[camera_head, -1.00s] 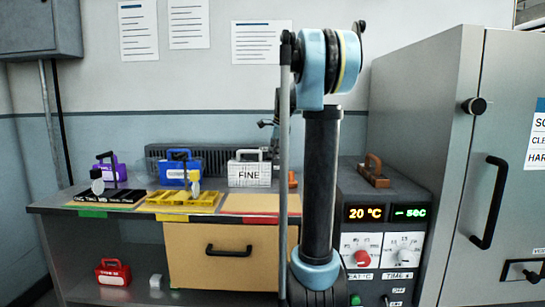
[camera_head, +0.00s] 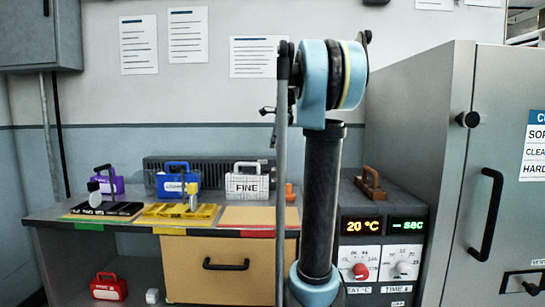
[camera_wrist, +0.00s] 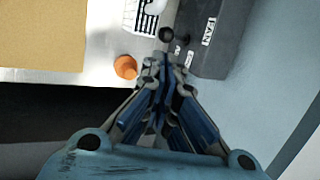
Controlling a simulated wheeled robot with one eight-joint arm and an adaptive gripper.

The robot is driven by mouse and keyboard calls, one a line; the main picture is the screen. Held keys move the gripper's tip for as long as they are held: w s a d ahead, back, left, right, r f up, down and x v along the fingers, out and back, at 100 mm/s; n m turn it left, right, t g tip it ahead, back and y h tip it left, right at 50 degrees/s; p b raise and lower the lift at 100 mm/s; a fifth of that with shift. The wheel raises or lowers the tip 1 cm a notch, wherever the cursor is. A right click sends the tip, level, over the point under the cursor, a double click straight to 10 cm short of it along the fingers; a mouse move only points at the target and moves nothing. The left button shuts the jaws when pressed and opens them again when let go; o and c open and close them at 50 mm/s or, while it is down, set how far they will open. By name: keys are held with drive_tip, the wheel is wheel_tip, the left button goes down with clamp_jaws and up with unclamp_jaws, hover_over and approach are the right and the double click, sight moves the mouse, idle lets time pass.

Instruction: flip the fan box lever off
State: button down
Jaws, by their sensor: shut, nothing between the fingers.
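The fan box (camera_wrist: 222,38) is a dark grey housing with a white FAN label, at the top right of the wrist view. A lever with a round black knob (camera_wrist: 167,34) stands at its left edge, near small pale labels too small to read. My gripper (camera_wrist: 163,62) is shut and empty, its fingertips just below the knob in the picture. I cannot tell whether they touch it. In the head view the fan box is not recognisable, and my arm covers much of the middle.
An orange object (camera_wrist: 125,67) sits close left of my fingertips. The white FINE module (camera_head: 247,183) stands on the bench, with blue (camera_head: 178,181) and purple (camera_head: 108,182) modules farther left. A control unit with displays (camera_head: 383,226) and a grey cabinet (camera_head: 430,150) stand at right.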

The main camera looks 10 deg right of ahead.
sight(267, 173)
drive_tip(key=shift+a+r+m+h, duration=0.5)
drive_tip(key=shift+a+r+h, duration=0.8)
drive_tip(key=shift+a+h, duration=1.5)
drive_tip(key=w+d+f, duration=0.1)
drive_tip(key=w+f, duration=0.1)
drive_tip(key=f, duration=0.4)
drive_tip(key=w+d+f+y, duration=0.1)
drive_tip(key=w+f, duration=0.2)
drive_tip(key=f, duration=0.3)
drive_tip(key=shift+d+f, duration=0.25)
drive_tip(key=shift+d, duration=0.15)
drive_tip(key=shift+w, duration=0.1)
drive_tip(key=shift+s+a+f, duration=0.1)
drive_tip(key=shift+s+f, duration=0.35)
drive_tip(key=shift+f, duration=0.1)
drive_tip(key=shift+r, duration=0.1)
